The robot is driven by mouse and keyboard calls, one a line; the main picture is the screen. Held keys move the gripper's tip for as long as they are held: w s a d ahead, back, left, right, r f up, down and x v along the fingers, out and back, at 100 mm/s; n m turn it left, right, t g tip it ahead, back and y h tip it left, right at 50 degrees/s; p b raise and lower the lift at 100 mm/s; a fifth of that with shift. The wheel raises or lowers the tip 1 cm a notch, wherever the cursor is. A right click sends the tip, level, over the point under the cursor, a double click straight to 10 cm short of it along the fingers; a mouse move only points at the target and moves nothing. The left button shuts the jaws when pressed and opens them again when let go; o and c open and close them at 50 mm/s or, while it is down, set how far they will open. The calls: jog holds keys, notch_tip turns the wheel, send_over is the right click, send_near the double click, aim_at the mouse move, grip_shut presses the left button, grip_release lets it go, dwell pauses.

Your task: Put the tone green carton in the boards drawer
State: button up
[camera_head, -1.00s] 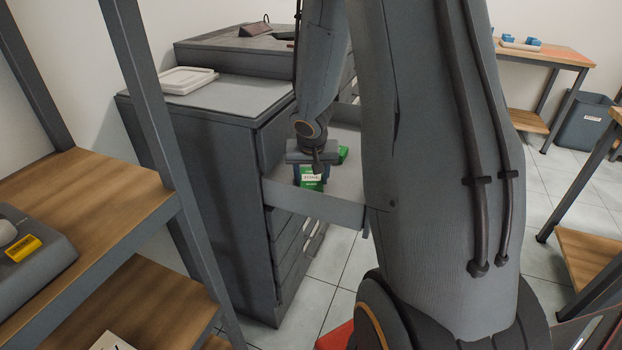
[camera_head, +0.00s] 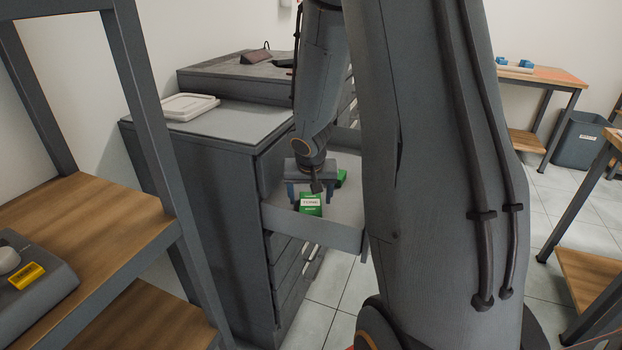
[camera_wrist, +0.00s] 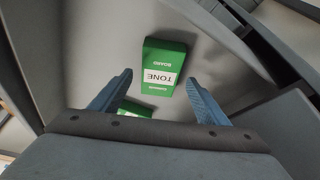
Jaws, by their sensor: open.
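The tone green carton (camera_wrist: 160,68) lies on the floor of the open drawer, its white TONE label facing the camera in the wrist view. It also shows in the head view (camera_head: 311,205), just below my gripper. My gripper (camera_wrist: 160,82) is open, with one blue finger on each side of the carton and visible gaps between. It is above the drawer (camera_head: 312,231), which is pulled out from a dark grey cabinet. A second green carton (camera_head: 342,178) lies further back in the drawer; in the wrist view my gripper partly hides it.
A white tray (camera_head: 188,106) sits on the cabinet top. A shelf rack (camera_head: 95,225) with wooden boards stands at the left. A table (camera_head: 545,76) and a grey bin (camera_head: 582,140) are at the right. My arm hides the drawer's right part.

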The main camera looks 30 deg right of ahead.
jog(key=p+v, duration=0.3)
jog(key=v, duration=0.6)
jog(key=s+a+r+n+g+y, duration=0.2)
jog(key=s+a+n+g, duration=0.2)
jog(key=s+a, duration=1.1)
jog(key=s+n, duration=0.2)
jog(key=s, duration=0.1)
jog(key=shift+s, duration=0.25)
